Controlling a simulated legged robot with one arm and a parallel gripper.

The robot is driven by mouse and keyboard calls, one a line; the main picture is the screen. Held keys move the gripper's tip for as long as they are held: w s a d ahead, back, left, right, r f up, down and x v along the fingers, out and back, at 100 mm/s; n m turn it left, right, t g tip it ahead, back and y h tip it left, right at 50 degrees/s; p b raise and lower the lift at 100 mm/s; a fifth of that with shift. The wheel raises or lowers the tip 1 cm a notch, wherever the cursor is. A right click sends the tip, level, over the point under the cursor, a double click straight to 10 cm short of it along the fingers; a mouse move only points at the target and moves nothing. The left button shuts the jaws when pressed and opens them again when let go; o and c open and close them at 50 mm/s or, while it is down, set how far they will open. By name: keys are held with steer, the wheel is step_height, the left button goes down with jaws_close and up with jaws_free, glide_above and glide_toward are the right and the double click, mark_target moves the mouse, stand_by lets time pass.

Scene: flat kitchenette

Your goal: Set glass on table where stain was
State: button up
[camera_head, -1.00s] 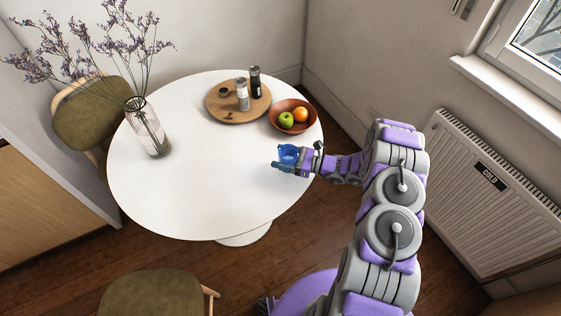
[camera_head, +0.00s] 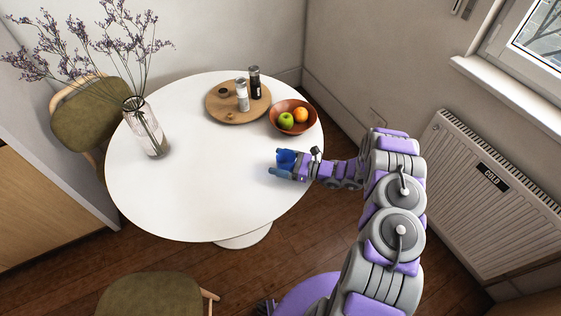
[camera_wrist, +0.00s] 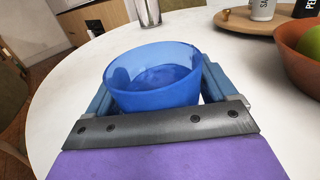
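The glass is a blue, see-through tumbler, upright between my fingers in the wrist view (camera_wrist: 155,95); it shows small in the head view (camera_head: 286,156). My gripper (camera_head: 280,165) is shut on it, with one finger on each side of its wall. The gripper is low over the right part of the round white table (camera_head: 190,195). I cannot tell whether the glass base touches the tabletop. No stain shows on the visible tabletop; the part under the glass and gripper is hidden.
A wooden tray (camera_head: 218,112) with shakers (camera_head: 243,97) is at the back. A brown bowl (camera_head: 285,125) with fruit stands behind my gripper. A glass vase (camera_head: 150,140) with dried flowers stands at the left. The table's middle and front are clear. A radiator (camera_head: 480,200) is at the right.

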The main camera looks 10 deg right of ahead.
steer(key=shift+o, duration=0.7)
steer(key=shift+d+r, duration=0.1)
steer(key=p+v, duration=0.2)
steer(key=v, duration=0.9)
steer(key=shift+s+d+p, duration=0.15)
steer(key=shift+d+p, duration=0.1)
steer(key=shift+p, duration=0.15)
steer(key=s+a+r+n+g+h, duration=0.2)
steer(key=s+a+r+n+g, duration=0.45)
steer(key=r, duration=0.55)
steer(key=s+a+r+n+g+h, duration=0.3)
steer(key=s+a+r+n+g, duration=0.2)
steer(key=s+a+r+n, duration=0.45)
steer(key=s+d+r+n+h, duration=0.2)
steer(key=s+r+h, duration=0.1)
steer(key=s, duration=0.4)
steer(key=s+d+r+n+t+h, duration=0.1)
steer(key=s+d+r+n+h, duration=0.2)
steer(key=s, duration=0.4)
steer(key=s+d+r+n+h, duration=0.2)
steer(key=s+r+h, duration=0.2)
steer(key=s, duration=0.3)
steer(key=shift+d+r+h, duration=0.2)
steer(key=shift+r+h, duration=0.2)
steer(key=shift+h, duration=0.1)
